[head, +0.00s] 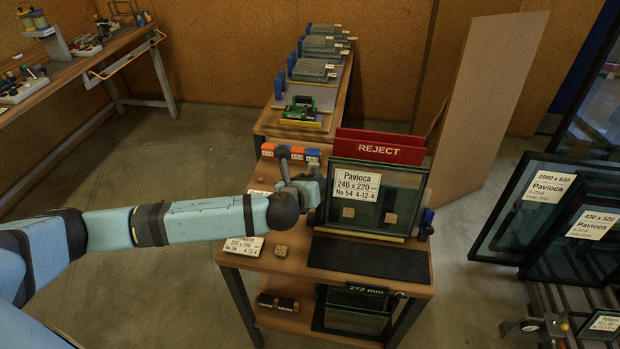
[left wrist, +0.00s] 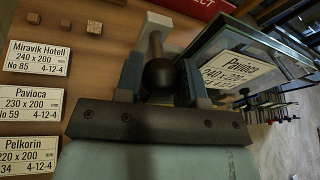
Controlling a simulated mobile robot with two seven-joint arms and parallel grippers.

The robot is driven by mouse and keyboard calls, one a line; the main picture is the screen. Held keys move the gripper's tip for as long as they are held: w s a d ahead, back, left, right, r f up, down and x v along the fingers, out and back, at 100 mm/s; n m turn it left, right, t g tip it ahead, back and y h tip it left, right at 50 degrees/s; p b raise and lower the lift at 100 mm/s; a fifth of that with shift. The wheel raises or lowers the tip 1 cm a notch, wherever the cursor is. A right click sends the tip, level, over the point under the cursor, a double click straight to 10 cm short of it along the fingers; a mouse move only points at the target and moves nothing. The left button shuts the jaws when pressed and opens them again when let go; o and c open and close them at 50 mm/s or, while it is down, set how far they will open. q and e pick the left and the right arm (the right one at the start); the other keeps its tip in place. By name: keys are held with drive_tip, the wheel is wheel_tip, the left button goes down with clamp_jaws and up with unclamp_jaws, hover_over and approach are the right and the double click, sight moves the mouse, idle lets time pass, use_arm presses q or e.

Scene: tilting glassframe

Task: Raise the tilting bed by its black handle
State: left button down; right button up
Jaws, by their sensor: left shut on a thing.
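My left gripper (head: 309,186) reaches in from the left over the workbench, at the left side of a dark-framed glass unit labelled Pavioca (head: 390,207). In the left wrist view its two blue fingers stand on either side of the round black handle knob (left wrist: 160,82), shut on it. A metal stem (left wrist: 156,44) runs from the knob to a pale bracket. The glass unit stands steeply tilted, its lower edge at a yellowish ledge (head: 366,235). The tilting bed itself is largely hidden by the glass and my gripper. My right gripper is not in view.
A red REJECT board (head: 379,149) stands behind the glass. A dark mat (head: 368,258) lies in front. Order labels (head: 243,246) and small blocks lie at the bench's left. Large framed panes (head: 525,205) lean at the right. Floor to the left is open.

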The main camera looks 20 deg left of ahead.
use_arm(q)
drive_tip(key=shift+s+f, duration=0.1)
drive_tip(key=shift+f, duration=0.05)
drive_tip(key=c, duration=0.8)
unclamp_jaws()
drive_tip(key=shift+o, duration=0.2)
drive_tip(key=shift+s, duration=0.25)
drive_tip(key=v, duration=1.3)
drive_tip(key=shift+r, duration=0.3)
drive_tip(key=shift+s, duration=0.15)
